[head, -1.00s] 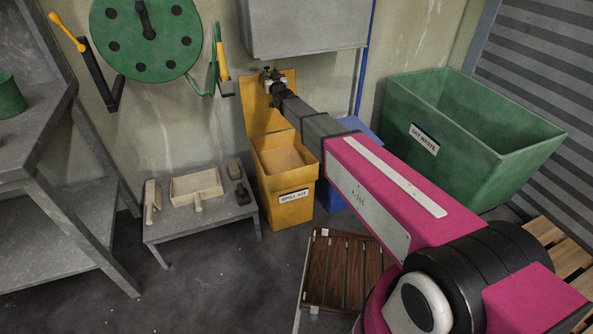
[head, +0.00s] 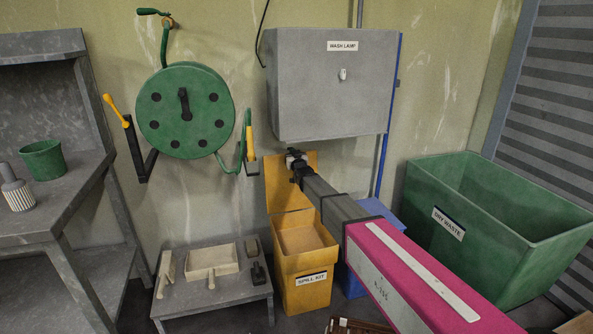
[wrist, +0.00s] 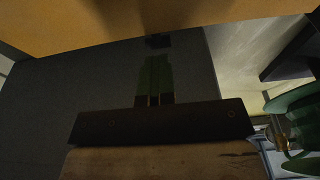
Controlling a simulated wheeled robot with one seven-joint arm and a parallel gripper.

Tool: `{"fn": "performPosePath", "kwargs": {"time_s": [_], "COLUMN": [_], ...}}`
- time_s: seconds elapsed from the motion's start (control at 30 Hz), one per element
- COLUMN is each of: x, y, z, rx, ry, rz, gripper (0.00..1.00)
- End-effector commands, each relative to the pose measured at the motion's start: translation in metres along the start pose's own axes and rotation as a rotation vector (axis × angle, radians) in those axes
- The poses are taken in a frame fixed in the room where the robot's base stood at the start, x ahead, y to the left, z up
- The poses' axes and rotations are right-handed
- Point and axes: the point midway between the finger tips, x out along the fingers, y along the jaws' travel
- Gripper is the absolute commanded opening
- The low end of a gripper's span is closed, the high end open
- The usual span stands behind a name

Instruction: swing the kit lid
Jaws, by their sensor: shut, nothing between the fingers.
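The yellow spill kit (head: 305,264) stands on the floor against the wall, with a label on its front. Its lid (head: 276,186) is open and stands about upright at the back, near the wall. The kit's opening shows a tan inside. My gripper (head: 295,158) is at the upper part of the lid, in front of it; the arm hides part of the lid. In the wrist view my gripper's fingers (wrist: 154,85) are together and empty. An orange-yellow surface, likely the lid (wrist: 90,20), spans the top of that view. I cannot tell whether the fingers touch it.
A grey wash lamp box (head: 330,90) hangs just above the lid. A green dry waste bin (head: 480,245) stands to the right, a blue bin (head: 352,284) beside the kit. A low bench (head: 225,295) with tools is left, below a green reel (head: 185,112).

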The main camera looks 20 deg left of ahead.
Motion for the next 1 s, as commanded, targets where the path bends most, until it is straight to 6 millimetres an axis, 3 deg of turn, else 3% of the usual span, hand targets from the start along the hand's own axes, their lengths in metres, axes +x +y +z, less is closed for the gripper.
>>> {"fn": "performPosePath", "kwargs": {"time_s": [1.0], "x": [-0.077], "y": [0.000], "z": [-0.016], "rx": [0.000], "ry": [0.000], "rz": [0.000], "gripper": [0.00]}}
